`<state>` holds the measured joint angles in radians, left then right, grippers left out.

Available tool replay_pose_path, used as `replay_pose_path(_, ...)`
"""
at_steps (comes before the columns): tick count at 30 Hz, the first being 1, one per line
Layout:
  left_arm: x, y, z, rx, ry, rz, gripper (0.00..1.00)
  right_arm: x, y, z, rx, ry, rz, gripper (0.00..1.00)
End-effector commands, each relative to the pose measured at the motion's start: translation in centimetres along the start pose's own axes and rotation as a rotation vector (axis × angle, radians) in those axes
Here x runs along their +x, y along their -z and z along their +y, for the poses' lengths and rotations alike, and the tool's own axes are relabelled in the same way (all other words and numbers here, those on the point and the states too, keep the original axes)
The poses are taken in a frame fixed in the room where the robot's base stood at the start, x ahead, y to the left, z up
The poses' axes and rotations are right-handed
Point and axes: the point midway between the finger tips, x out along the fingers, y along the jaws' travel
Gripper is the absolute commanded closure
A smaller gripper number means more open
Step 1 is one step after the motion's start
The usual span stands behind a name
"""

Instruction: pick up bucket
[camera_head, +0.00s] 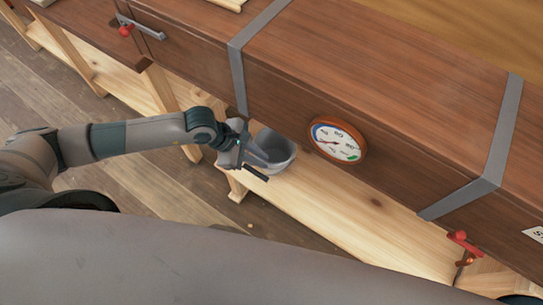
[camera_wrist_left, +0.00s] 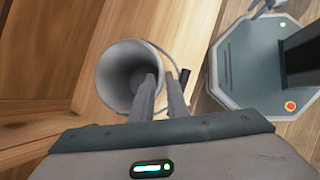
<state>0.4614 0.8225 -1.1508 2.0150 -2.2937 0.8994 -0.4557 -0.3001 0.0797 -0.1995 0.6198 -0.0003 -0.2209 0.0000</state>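A grey bucket (camera_head: 277,147) stands upright on a wooden plank ledge below the big wooden box. In the left wrist view the bucket (camera_wrist_left: 115,75) is seen from above, open and empty-looking, with a thin wire handle on its right side. My left gripper (camera_head: 262,166) is at the bucket's near left rim. In the left wrist view, one finger reaches inside the bucket and the other is outside, with the wall between them. The fingers are close together, but whether they press on the wall is unclear. My right gripper is out of view.
The wooden box (camera_head: 400,100) with grey metal straps rises right behind the bucket. A round dial gauge (camera_head: 338,139) is mounted on its side, right of the bucket. The plank ledge (camera_head: 340,210) is bare to the right, up to a red clamp handle (camera_head: 464,241).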

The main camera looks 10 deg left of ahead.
Motion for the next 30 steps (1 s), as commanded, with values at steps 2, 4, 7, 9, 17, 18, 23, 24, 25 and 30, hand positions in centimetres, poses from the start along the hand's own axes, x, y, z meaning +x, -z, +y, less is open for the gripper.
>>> replay_pose_path(2,0.2,-0.1,0.1,0.0,0.001,0.0,0.86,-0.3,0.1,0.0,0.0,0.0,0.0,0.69)
replay_pose_path(4,0.7,-0.1,0.1,-0.001,0.0,-0.001,0.86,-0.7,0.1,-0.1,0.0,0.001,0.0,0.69)
replay_pose_path(7,1.6,-0.1,0.2,-0.001,0.002,0.0,0.86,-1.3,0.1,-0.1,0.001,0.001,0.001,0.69)
replay_pose_path(9,2.4,-0.1,0.3,-0.001,0.001,-0.001,0.86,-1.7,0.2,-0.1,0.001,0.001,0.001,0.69)
replay_pose_path(17,4.9,0.1,0.4,0.0,0.0,0.0,0.86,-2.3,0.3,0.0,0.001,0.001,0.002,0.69)
replay_pose_path(18,5.0,0.1,0.3,0.0,0.0,-0.001,0.86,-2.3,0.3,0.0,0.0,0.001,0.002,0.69)
replay_pose_path(23,5.1,0.2,0.3,0.001,0.0,-0.001,0.86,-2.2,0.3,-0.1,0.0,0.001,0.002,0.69)
replay_pose_path(24,5.1,0.2,0.3,0.0,0.0,-0.001,0.86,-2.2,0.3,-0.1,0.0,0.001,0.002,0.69)
replay_pose_path(25,5.1,0.2,0.3,0.0,0.0,-0.001,0.86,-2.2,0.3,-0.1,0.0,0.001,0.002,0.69)
replay_pose_path(30,5.1,0.2,0.3,0.0,0.0,-0.001,0.86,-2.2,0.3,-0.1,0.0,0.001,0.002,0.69)
